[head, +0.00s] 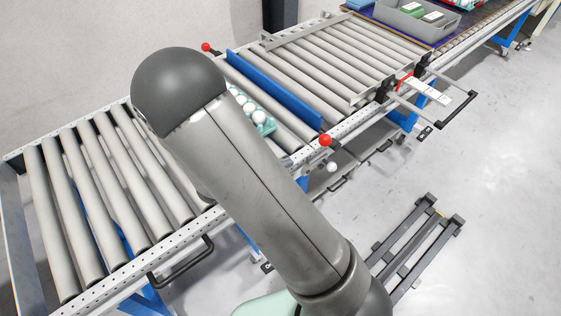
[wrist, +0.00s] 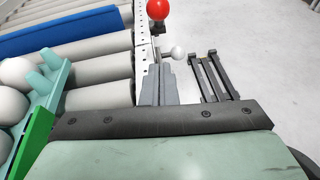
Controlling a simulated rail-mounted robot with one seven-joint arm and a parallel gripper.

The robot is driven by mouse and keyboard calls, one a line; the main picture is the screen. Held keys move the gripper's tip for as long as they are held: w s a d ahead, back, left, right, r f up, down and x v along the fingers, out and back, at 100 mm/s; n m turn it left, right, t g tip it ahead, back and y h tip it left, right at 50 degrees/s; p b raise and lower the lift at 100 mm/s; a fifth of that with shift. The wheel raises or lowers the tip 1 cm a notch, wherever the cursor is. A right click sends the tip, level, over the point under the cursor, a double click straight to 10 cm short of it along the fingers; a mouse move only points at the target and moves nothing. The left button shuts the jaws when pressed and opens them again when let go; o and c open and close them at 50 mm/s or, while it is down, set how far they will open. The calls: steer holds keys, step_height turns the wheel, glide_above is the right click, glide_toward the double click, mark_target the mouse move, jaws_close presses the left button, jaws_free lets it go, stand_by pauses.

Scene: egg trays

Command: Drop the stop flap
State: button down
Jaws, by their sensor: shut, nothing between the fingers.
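The stop flap is a long blue bar (head: 275,88) standing up across the rollers, with a red ball knob (head: 325,140) at its near end and another red ball (head: 205,47) at its far end. In the wrist view the blue flap (wrist: 60,30) crosses the upper left and the near red knob (wrist: 158,9) is at the top. A lever with a white ball (wrist: 178,52) sits below that knob; the white ball also shows in the head view (head: 331,167). My gripper (wrist: 158,72) is shut and empty, short of the white ball. My arm hides it in the head view.
A mint egg tray (head: 266,127) with white eggs lies on the rollers before the flap; it also shows at left in the wrist view (wrist: 52,75). A grey crate (head: 405,18) stands farther up the line. A dark rack (head: 415,245) is on the floor at right.

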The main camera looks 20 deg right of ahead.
mark_target(300, 159)
steer(key=x, duration=0.6)
steer(key=d, duration=0.1)
steer(key=d+r, duration=0.1)
steer(key=d+p, duration=0.1)
steer(key=shift+w+r, duration=0.25)
steer(key=shift+w, duration=0.1)
steer(key=shift+w+d+r, duration=0.1)
steer(key=shift+d, duration=0.2)
steer(key=shift+r, duration=0.1)
